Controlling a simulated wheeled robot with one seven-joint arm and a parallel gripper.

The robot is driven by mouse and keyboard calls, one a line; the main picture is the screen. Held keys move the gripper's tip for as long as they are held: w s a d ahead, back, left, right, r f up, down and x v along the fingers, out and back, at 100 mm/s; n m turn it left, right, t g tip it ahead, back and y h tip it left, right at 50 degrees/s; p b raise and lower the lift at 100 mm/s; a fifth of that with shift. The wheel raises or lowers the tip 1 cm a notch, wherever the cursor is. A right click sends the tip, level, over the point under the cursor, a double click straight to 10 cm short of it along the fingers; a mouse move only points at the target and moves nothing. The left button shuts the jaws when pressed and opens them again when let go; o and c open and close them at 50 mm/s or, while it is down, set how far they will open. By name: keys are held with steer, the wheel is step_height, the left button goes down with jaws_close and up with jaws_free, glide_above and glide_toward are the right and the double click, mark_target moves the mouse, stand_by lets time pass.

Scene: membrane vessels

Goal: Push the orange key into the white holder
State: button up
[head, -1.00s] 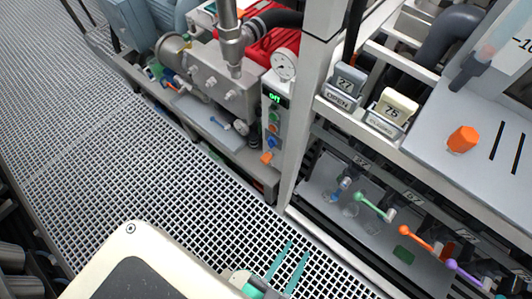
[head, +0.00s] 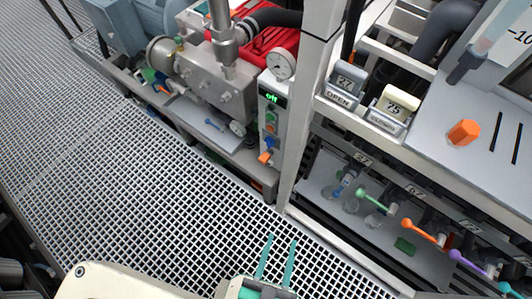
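An orange six-sided piece (head: 463,132), the only thing here that looks like the orange key, is on the grey panel at the right in the head view. Two tagged pieces sit to its left in white holders: a grey one marked 27 in the holder labelled OPEN (head: 341,98), and a cream one marked 75 in the holder labelled CLOSED (head: 386,121). I cannot tell which holder the task means. My gripper (head: 282,238) is at the bottom, its two teal fingers apart with only floor grating between them. It is well away from the orange piece.
A white post (head: 303,110) and frame rails stand beside the holders. Below are valves with coloured handles, including an orange handle (head: 420,231). A pump unit with a red cover (head: 262,45) is at upper left. The grating floor (head: 130,170) is clear.

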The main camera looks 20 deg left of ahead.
steer(key=shift+o, duration=0.2)
steer(key=shift+f, duration=0.3)
steer(key=a+f+m+g+h, duration=0.2)
steer(key=a+f, duration=0.2)
steer(key=f, duration=0.6)
steer(key=m+h, duration=0.2)
steer(key=h, duration=0.1)
glide_toward(262, 159)
steer(key=w, duration=0.1)
steer(key=shift+w+d+f+g, duration=0.1)
steer(key=shift+w+d+g, duration=0.3)
steer(key=shift+w+d, duration=0.15)
steer(key=shift+s, duration=0.1)
steer(key=shift+x, duration=4.5)
